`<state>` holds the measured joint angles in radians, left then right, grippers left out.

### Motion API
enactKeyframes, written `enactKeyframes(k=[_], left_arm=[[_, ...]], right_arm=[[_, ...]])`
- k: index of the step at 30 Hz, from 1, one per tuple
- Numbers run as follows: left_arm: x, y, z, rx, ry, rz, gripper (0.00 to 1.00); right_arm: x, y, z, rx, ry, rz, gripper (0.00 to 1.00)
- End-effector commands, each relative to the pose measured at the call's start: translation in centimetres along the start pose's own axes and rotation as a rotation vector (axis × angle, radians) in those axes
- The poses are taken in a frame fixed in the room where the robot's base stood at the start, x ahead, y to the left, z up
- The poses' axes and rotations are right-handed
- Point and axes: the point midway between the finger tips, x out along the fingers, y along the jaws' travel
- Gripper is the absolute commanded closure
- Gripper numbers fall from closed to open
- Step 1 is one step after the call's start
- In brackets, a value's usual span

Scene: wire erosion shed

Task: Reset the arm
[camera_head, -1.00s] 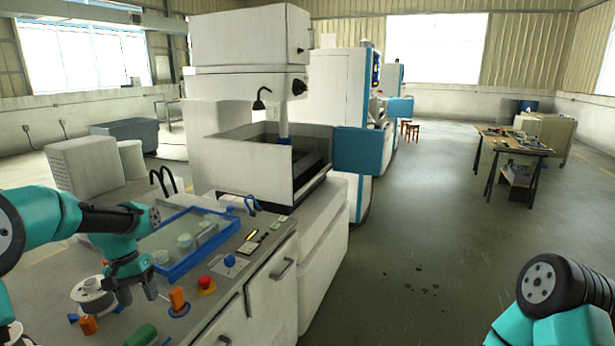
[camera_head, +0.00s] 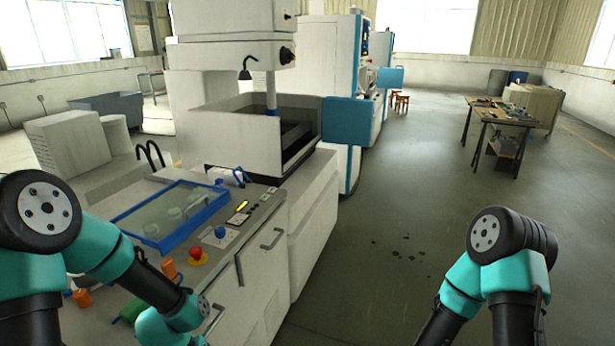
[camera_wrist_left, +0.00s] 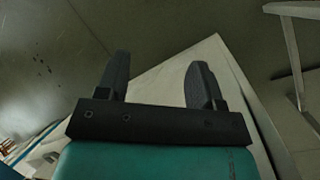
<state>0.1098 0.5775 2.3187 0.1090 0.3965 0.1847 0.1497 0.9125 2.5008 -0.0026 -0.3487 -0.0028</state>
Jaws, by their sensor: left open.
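My left arm (camera_head: 110,262) comes in from the left in the head view and bends down past the front of the bench. Its gripper end is cut off or hidden at the bottom edge there. In the left wrist view my left gripper (camera_wrist_left: 158,82) shows two dark fingers spread apart with nothing between them. A pale panel edge and the floor lie beyond the fingers. My right arm (camera_head: 495,265) stands folded at the lower right of the head view. Its gripper is out of frame.
The bench with a blue-framed glass lid (camera_head: 172,215), a red button (camera_head: 196,253), an orange handle (camera_head: 168,268) and a drawer handle (camera_head: 272,238) is close to my left arm. A white machine (camera_head: 240,140) stands behind. Open floor (camera_head: 400,220) lies to the right.

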Motion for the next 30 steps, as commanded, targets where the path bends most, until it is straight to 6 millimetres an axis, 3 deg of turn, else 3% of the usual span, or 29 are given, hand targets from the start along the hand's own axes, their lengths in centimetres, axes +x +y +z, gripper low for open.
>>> enactKeyframes(k=[1, 6, 13, 18, 30], left_arm=[[1.9, -0.3, 0.3, 0.020, 0.010, -0.007, 0.39], [6.9, -1.6, 0.2, 0.103, 0.089, -0.016, 0.39], [12.3, -2.9, 0.9, 0.212, 0.186, -0.014, 0.39], [13.7, -3.2, 1.2, 0.251, 0.224, -0.008, 0.39], [13.8, -3.2, 1.1, 0.254, 0.231, -0.007, 0.39]], right_arm=[[0.0, 0.0, 0.0, 0.000, 0.000, 0.000, 0.57], [0.0, 0.0, 0.0, 0.001, 0.000, 0.000, 0.57], [0.0, 0.0, 0.0, 0.001, 0.000, 0.000, 0.57], [0.0, 0.0, 0.0, 0.001, 0.000, 0.000, 0.57], [0.0, 0.0, 0.0, 0.001, 0.000, 0.000, 0.57]])
